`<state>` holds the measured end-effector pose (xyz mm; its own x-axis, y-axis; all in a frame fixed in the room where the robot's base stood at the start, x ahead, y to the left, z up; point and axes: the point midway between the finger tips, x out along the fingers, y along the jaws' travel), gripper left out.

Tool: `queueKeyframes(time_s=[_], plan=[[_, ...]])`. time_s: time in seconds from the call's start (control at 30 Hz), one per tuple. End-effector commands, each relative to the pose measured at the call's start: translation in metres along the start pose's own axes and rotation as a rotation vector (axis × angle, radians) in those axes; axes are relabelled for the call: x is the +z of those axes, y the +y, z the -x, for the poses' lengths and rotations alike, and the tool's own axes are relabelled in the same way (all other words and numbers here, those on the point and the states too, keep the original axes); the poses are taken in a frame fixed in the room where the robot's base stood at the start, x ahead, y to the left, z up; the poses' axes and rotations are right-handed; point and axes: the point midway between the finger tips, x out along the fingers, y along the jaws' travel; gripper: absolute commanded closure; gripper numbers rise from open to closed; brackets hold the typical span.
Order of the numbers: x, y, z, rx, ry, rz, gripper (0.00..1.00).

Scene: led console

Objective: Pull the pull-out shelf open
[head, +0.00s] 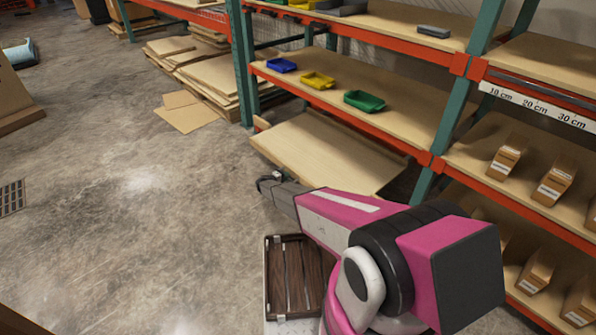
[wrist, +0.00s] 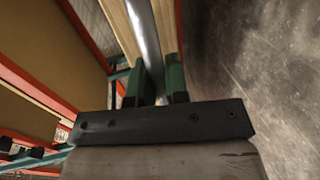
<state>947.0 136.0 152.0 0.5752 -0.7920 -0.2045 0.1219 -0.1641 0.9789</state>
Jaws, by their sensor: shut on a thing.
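The pull-out shelf (head: 322,150) is a light wooden board low in the rack, below the level with the bins. Its front part juts out past the orange beam and green posts. My gripper (head: 268,183) is at the shelf's front edge in the head view. In the wrist view, my gripper's green fingers (wrist: 154,84) are shut around a silver bar (wrist: 143,35) along the shelf's wooden front (wrist: 117,22). In the head view the bar is too small to make out, and my arm hides part of the shelf's near end.
Blue (head: 281,65), yellow (head: 317,80) and green (head: 364,101) bins stand on the level above. A dark slatted crate (head: 292,275) is beside my arm. Stacked boards (head: 195,75) lie at the back.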

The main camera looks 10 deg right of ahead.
Motion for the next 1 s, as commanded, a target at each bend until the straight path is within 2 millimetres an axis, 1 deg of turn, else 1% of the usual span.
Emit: queueKeyframes(time_s=[0.03,0.2,0.4,0.5,0.6,0.7,0.83,1.0], plan=[[0.001,-0.004,0.022,-0.001,0.005,0.001,1.0],[0.001,-0.016,0.08,0.0,0.005,0.001,1.0],[0.001,-0.029,0.138,-0.001,0.003,0.002,1.0],[0.001,-0.034,0.161,-0.001,0.004,0.002,1.0],[0.0,-0.038,0.179,0.0,0.002,0.001,1.0],[0.0,-0.041,0.191,-0.001,0.001,0.0,1.0],[0.0,-0.043,0.201,-0.001,0.001,0.0,1.0],[0.0,-0.044,0.206,0.0,0.0,0.0,1.0]])
